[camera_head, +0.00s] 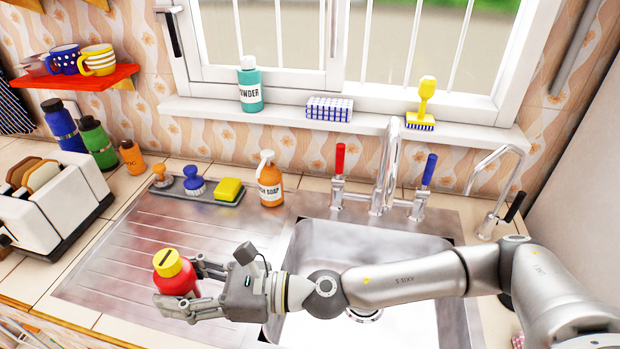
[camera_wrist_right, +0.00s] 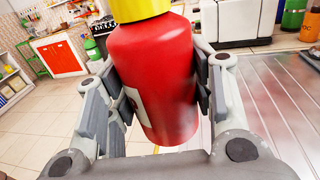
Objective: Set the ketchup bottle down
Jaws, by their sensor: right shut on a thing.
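The ketchup bottle (camera_head: 175,275) is red with a yellow cap. My right gripper (camera_head: 187,283) is shut on its body, over the front left part of the metal draining board (camera_head: 130,250). The bottle is roughly upright. In the right wrist view the ketchup bottle (camera_wrist_right: 155,75) fills the space between both fingers of the right gripper (camera_wrist_right: 160,95), and part of a white label shows at its left. I cannot tell whether its base touches the surface. My left gripper is not in view.
A toaster (camera_head: 50,205) stands left of the draining board. A tray (camera_head: 198,189) with brushes and a yellow sponge, and a soap bottle (camera_head: 270,182), stand at the back. The sink basin (camera_head: 370,260) lies to the right. The middle of the draining board is clear.

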